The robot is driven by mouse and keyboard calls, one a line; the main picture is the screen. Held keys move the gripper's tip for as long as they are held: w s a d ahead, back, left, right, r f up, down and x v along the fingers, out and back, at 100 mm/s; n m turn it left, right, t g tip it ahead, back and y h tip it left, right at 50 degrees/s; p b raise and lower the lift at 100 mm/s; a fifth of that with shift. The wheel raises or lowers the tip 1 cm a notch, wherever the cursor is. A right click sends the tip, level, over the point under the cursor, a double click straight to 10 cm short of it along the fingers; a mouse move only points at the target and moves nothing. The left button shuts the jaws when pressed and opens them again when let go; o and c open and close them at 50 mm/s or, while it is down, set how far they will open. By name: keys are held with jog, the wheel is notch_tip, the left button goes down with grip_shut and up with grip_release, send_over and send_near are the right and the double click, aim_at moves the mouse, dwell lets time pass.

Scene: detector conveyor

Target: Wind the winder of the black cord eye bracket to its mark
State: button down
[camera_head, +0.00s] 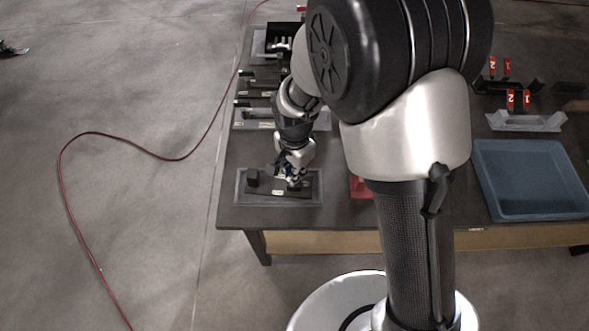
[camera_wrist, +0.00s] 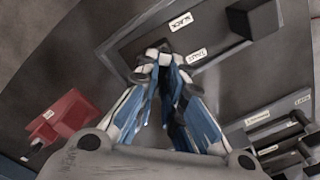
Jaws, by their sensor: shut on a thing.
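The black cord eye bracket (camera_head: 266,189) lies in a shallow grey tray (camera_head: 239,198) at the table's front left corner. In the wrist view the bracket (camera_wrist: 214,32) runs across the top, with a white label reading BLACK and a second small label. A dark upright block (camera_wrist: 258,17) stands at one end of it. My gripper (camera_head: 293,182) is low over the bracket's right part in the head view. Its fingertips (camera_wrist: 160,60) are close together at the bracket, shut on the winder. The fingers hide most of the winder, and I cannot make out its mark.
A red object (camera_head: 361,187) lies to the right of the tray, and shows in the wrist view (camera_wrist: 66,118). More trays with dark brackets (camera_head: 262,118) stand behind. An empty blue bin (camera_head: 530,175) is at the right. A red cable (camera_head: 150,155) lies on the floor.

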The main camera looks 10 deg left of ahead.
jog(key=shift+m, duration=0.3)
jog(key=c, duration=1.7)
grip_release()
notch_tip(320, 180, up, 12)
